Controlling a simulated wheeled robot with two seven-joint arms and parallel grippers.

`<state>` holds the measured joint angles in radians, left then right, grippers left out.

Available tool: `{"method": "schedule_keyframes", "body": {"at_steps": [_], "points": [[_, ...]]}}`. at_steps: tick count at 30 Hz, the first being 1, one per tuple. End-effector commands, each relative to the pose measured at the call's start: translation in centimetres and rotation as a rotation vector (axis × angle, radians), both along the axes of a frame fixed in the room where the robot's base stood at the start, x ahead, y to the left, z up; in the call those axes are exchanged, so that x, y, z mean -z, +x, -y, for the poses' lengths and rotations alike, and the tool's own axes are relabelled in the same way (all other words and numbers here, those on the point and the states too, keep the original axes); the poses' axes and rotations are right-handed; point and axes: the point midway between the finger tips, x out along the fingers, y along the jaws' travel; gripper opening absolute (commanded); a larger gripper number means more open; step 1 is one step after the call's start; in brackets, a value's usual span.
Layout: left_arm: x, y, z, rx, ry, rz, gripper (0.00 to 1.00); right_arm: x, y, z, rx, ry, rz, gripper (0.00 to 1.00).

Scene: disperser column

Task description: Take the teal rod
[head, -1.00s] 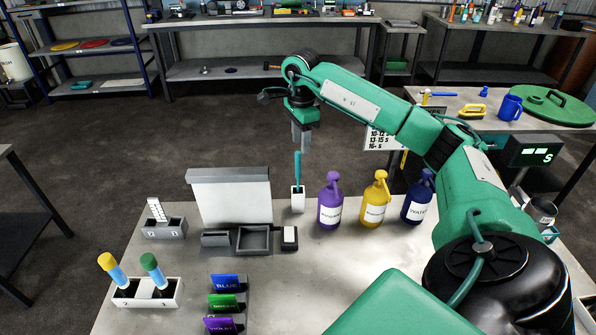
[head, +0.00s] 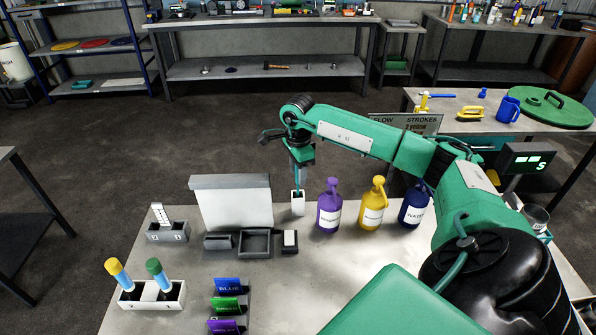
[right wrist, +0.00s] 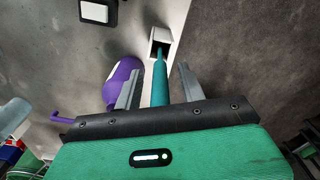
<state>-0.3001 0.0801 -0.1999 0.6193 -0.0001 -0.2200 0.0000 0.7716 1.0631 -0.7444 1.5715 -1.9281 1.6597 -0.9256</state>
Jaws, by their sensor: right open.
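The teal rod (right wrist: 160,82) stands upright in a small white holder (head: 298,204) at the back edge of the table, left of the purple bottle. My right gripper (head: 298,170) is lowered over the rod from above. In the right wrist view its two grey fingers (right wrist: 158,88) are open, one on each side of the rod, with a gap visible on both sides. The white holder also shows there (right wrist: 160,36). In the head view the rod's upper part is mostly hidden by the gripper. My left gripper is not in view.
A purple bottle (head: 329,208), yellow bottle (head: 373,206) and blue bottle (head: 413,206) stand right of the holder. A white panel (head: 232,205) and a grey tray (head: 255,243) are left of it. The table's front middle is clear.

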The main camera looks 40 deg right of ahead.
Motion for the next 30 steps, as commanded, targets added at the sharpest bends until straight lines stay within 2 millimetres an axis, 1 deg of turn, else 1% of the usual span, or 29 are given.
{"method": "schedule_keyframes", "body": {"at_steps": [1,2,6,7,8,17,20,23,26,30], "points": [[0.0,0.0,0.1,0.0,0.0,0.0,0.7,0.0,0.0,0.0,0.0,0.0,0.0,0.41],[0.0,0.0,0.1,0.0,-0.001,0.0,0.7,0.0,0.0,0.0,0.0,0.0,0.0,0.37],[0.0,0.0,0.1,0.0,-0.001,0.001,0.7,0.0,0.0,0.0,0.0,0.0,0.0,0.09],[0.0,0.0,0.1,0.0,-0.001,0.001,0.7,0.0,0.0,0.0,0.0,0.0,0.0,0.03],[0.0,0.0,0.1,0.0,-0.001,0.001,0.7,0.0,0.0,0.0,0.0,0.0,0.0,0.0],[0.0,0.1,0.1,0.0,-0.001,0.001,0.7,-0.1,0.0,0.0,0.0,0.0,0.001,0.0],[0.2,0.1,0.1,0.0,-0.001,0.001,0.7,-0.4,0.0,0.0,0.0,0.0,0.001,0.0],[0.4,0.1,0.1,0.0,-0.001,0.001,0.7,-1.2,0.1,0.0,0.0,-0.001,0.003,0.0],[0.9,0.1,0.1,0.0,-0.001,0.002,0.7,-2.4,0.1,0.0,-0.001,0.0,0.004,0.0],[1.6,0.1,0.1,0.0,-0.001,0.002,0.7,-5.0,0.2,0.0,0.001,0.0,0.006,0.0]]}}
